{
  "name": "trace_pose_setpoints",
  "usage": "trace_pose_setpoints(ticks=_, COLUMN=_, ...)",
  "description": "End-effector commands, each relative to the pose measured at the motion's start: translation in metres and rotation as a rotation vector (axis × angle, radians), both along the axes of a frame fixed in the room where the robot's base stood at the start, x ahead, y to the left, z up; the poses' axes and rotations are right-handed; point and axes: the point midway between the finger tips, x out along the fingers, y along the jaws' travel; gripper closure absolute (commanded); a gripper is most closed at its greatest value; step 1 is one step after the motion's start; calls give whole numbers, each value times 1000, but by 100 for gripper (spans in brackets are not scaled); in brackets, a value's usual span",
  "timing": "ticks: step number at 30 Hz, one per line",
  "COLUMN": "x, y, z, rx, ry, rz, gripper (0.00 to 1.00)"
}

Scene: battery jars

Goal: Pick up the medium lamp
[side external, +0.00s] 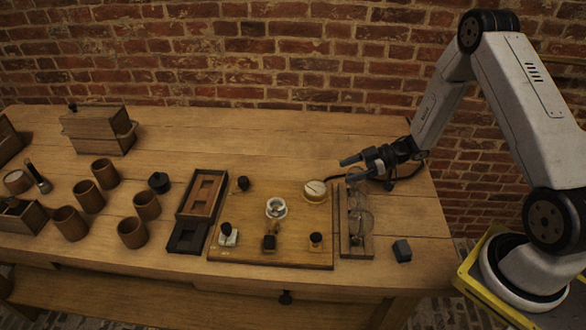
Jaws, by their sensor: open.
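A narrow wooden rack (345,246) stands at the right of the table and holds clear glass lamps (361,220). The lamps overlap and are faint, so I cannot tell for certain which one is the medium lamp. My gripper (348,169) is open, with its dark fingers pointing left above the far end of the rack. I see nothing between the fingers. The gripper partly covers the rack's far end, and I cannot tell whether it touches a lamp there.
A small dark block (402,250) sits right of the rack. Several brown jars (88,197) stand at left. The table's back middle is clear.

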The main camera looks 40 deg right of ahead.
Motion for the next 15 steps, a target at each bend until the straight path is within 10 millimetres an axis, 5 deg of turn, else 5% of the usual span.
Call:
trace_pose_setpoints(ticks=1, x=0, y=0, z=0, rx=0, ry=0, rz=0, gripper=31)
trace_pose_setpoints(ticks=8, x=0, y=0, z=0, rx=-1, ry=1, rz=0, gripper=100)
trace_pose_setpoints(ticks=15, x=-1, y=0, z=-2, rx=-3, ry=7, rz=0, gripper=100)
